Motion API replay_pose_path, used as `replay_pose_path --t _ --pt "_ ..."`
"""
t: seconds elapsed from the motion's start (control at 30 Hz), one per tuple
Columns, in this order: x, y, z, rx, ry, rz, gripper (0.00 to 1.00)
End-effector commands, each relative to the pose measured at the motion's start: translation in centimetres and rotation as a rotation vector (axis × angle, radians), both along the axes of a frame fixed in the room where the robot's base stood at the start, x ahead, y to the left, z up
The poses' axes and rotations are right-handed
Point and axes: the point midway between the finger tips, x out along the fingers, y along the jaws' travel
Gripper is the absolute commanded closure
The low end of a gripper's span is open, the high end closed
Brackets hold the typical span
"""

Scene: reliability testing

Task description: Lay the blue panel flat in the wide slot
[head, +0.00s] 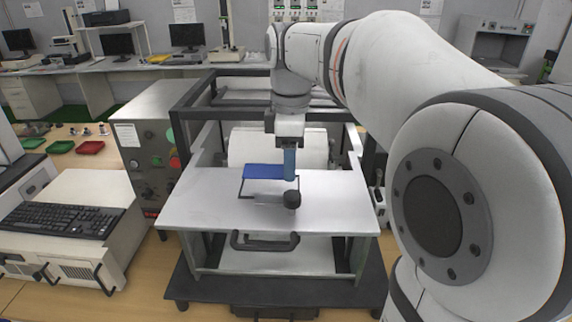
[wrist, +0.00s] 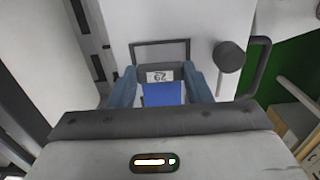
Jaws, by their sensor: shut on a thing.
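The blue panel (head: 263,171) is at the white board, left of my gripper (head: 290,179) in the head view. My gripper's blue fingers point down and are shut on the panel. In the wrist view the blue panel (wrist: 163,94) shows between the two fingers (wrist: 164,88), with a dark end bearing a small white number label. A thin dark rectangular outline (head: 241,188) on the white board lies at the panel; it also shows just beyond the panel in the wrist view (wrist: 160,42). It may be the wide slot. Whether the panel touches the board is unclear.
The white board (head: 200,205) has a black knob (head: 292,199) close to my gripper and a black handle (head: 265,241) at its front. A black frame (head: 185,130) surrounds the rig. A grey control box (head: 145,145) stands left.

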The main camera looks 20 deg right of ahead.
Motion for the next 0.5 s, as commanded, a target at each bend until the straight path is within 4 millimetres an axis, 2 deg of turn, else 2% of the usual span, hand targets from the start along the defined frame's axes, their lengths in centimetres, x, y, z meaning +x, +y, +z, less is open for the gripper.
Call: replay_pose_path --t 0.17,0.5 --pt "0.0 0.0 -2.0 0.0 0.002 -0.001 0.77" --pt "0.0 -0.1 -2.4 0.0 0.0 -0.002 0.77"
